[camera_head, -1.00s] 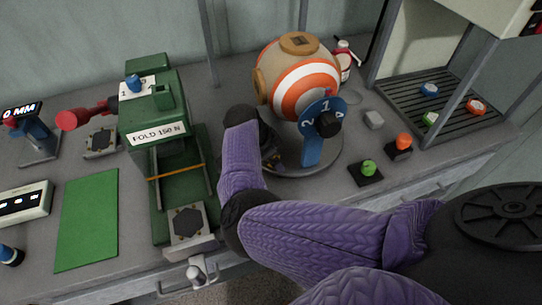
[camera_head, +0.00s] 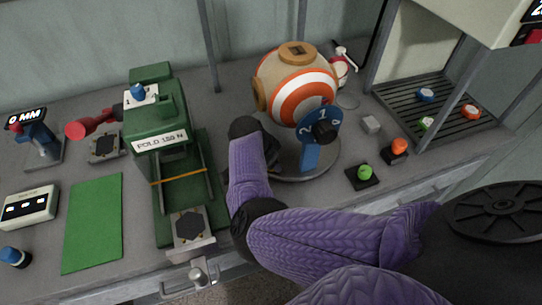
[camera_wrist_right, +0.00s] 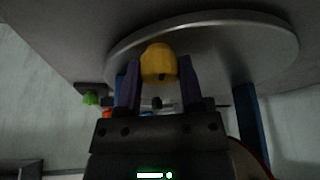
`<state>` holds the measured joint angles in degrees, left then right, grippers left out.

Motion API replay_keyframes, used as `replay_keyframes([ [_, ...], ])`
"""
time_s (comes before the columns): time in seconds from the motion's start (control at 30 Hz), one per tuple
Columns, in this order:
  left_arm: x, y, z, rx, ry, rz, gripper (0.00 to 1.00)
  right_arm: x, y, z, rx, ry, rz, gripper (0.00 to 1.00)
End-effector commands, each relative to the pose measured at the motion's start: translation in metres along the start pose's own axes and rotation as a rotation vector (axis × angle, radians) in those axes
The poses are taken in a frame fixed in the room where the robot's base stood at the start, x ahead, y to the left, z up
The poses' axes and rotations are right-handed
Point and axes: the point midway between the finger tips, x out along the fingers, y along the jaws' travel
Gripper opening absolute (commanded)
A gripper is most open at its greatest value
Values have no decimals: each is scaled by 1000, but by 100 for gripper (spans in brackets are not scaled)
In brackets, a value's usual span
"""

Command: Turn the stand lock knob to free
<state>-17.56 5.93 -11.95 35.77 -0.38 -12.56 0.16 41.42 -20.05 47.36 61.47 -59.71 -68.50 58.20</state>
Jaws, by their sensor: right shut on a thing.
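In the right wrist view, a yellow knob (camera_wrist_right: 158,59) sits at the round grey base of the stand (camera_wrist_right: 230,38). My right gripper (camera_wrist_right: 158,78) has one finger on each side of the knob and is shut on it. In the head view, my right forearm and wrist hide the knob and most of the gripper. The stand's round base (camera_head: 318,164) carries an orange-and-white ball (camera_head: 318,88) and a blue numbered dial (camera_head: 327,118) with a black knob. Which mark the yellow knob points to cannot be told. My left gripper is out of view.
A green press (camera_head: 158,115) stands left of my right arm, with a green mat (camera_head: 93,222) beside it. Green (camera_head: 365,173) and orange (camera_head: 399,146) knobs stand right of the stand. A slatted rack (camera_head: 450,125) with coloured caps is at far right.

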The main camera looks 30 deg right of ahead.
Motion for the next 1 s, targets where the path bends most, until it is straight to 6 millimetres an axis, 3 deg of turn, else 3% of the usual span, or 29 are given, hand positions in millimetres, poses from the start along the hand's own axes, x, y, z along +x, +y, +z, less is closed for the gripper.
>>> replay_keyframes([
  [0.1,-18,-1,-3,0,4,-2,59,-5,2,-2,-94,-1,-37,0],
  [0.5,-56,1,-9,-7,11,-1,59,-4,3,-2,-447,-2,-182,0],
  [1.0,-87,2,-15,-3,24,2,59,-1,4,-2,-841,-2,-346,0],
])
